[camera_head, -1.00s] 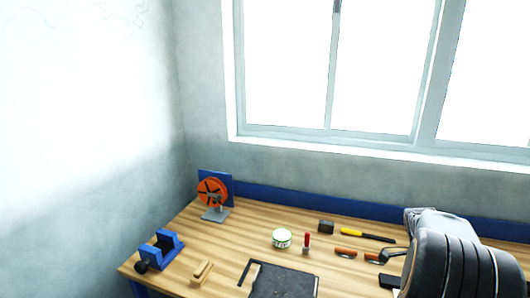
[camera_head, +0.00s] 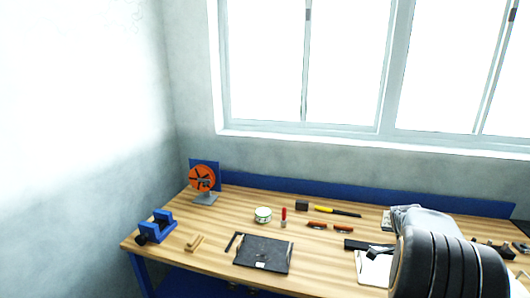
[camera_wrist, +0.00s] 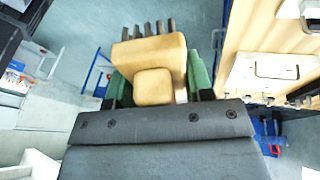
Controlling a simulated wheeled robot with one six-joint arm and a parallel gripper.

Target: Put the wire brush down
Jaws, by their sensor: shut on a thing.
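The wire brush (camera_wrist: 150,52), a tan wooden block with dark bristles at its far end, fills the middle of the wrist view. My gripper (camera_wrist: 158,80) is shut on it, with a green finger pad on each side. In the head view my arm covers the right part of the bench, and the gripper and brush cannot be made out there. The wooden workbench (camera_head: 205,262) stands along the wall below the window. In the wrist view a wooden surface shows at the right, apart from the brush.
A blue vise (camera_head: 155,227) and an orange wheel on a stand (camera_head: 203,182) are at the left. A tin (camera_head: 263,215), yellow-handled hammer (camera_head: 330,210), brown-handled tools (camera_head: 325,225) and dark plate (camera_head: 263,253) lie mid-bench. A white sheet (camera_head: 374,268) lies beside my arm.

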